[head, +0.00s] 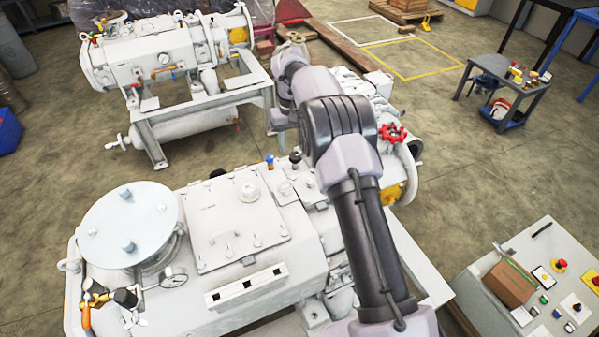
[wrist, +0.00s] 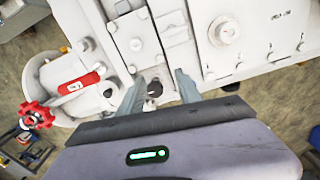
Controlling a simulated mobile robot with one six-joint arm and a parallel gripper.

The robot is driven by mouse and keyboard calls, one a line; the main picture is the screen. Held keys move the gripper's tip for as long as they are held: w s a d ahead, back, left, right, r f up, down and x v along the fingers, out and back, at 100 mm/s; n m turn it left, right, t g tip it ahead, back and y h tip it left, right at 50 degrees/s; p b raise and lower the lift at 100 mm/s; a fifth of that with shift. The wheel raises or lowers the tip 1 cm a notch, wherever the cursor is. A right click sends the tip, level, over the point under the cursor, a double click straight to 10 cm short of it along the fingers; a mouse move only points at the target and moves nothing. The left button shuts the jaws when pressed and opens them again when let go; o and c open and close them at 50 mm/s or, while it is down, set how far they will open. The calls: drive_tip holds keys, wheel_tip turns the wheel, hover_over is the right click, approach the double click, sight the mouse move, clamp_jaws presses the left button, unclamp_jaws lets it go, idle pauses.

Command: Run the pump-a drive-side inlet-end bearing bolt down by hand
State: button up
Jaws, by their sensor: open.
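The white pump (head: 240,215) fills the foreground of the head view, and its housing (wrist: 175,30) also fills the top of the wrist view. My gripper (wrist: 160,75) is open over it, one finger on each side of a small dark round part (wrist: 153,88). I cannot tell whether that part is the bearing bolt. The fingers look apart from it, with nothing held. Several pale bolt heads or caps (wrist: 136,44) show on the housing beyond the fingers. In the head view my arm hides the pump's middle, and the fingertips cannot be made out.
A red handwheel (wrist: 36,115) and a red-handled valve (wrist: 82,82) stand left of my gripper in the wrist view. The handwheel (head: 392,133) is right of my arm in the head view. A second white machine (head: 165,60) stands behind. A control desk (head: 530,285) is at lower right.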

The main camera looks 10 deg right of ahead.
sight(293, 177)
wheel_tip(293, 177, down, 13)
drive_tip(key=b, duration=0.2)
drive_tip(key=shift+r+b, duration=0.15)
drive_tip(key=shift+b, duration=0.2)
drive_tip(key=shift+c, duration=0.4)
clamp_jaws()
